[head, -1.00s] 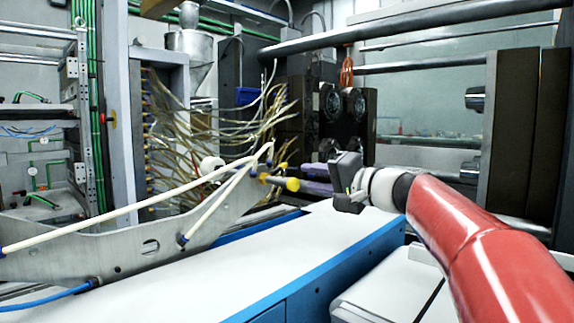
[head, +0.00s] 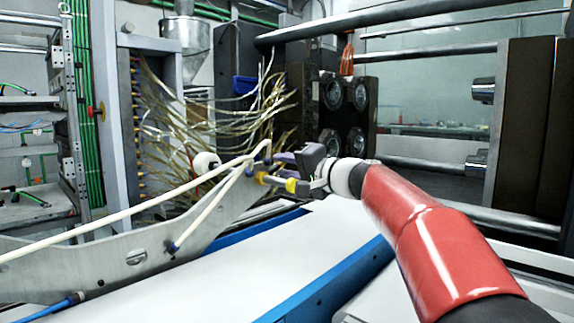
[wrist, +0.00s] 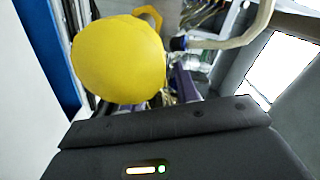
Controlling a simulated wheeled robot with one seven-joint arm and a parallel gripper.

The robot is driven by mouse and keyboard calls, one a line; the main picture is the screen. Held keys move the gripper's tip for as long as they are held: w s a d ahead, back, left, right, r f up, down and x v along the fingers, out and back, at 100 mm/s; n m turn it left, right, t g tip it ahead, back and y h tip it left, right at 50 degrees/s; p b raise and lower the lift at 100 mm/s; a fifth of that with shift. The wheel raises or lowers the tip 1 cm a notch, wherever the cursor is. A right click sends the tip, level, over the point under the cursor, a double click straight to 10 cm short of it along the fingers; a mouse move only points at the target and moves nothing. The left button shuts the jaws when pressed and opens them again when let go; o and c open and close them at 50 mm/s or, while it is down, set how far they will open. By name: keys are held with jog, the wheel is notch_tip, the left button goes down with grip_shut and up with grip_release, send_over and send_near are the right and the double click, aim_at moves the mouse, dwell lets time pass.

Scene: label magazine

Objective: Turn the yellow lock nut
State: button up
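A yellow round knob (head: 291,185) sits at the end of a thin rod by the tip of the metal plate. A second, smaller yellow piece (head: 261,178) sits behind it on the same rod. I cannot tell for sure which is the lock nut. In the wrist view the knob (wrist: 118,60) is a large yellow disc close to the camera, and the smaller yellow piece (wrist: 151,17) pokes out behind its upper right. My gripper (head: 308,184) is right at the knob's right side. Its fingers are mostly hidden, and I cannot tell whether they touch the knob.
The metal plate (head: 135,258) carries white hoses (head: 120,212) that end near the rod. A white-topped blue bench (head: 215,280) lies below. Many thin cables (head: 200,115) hang behind. A thick horizontal bar (head: 400,20) crosses the upper right.

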grip_shut()
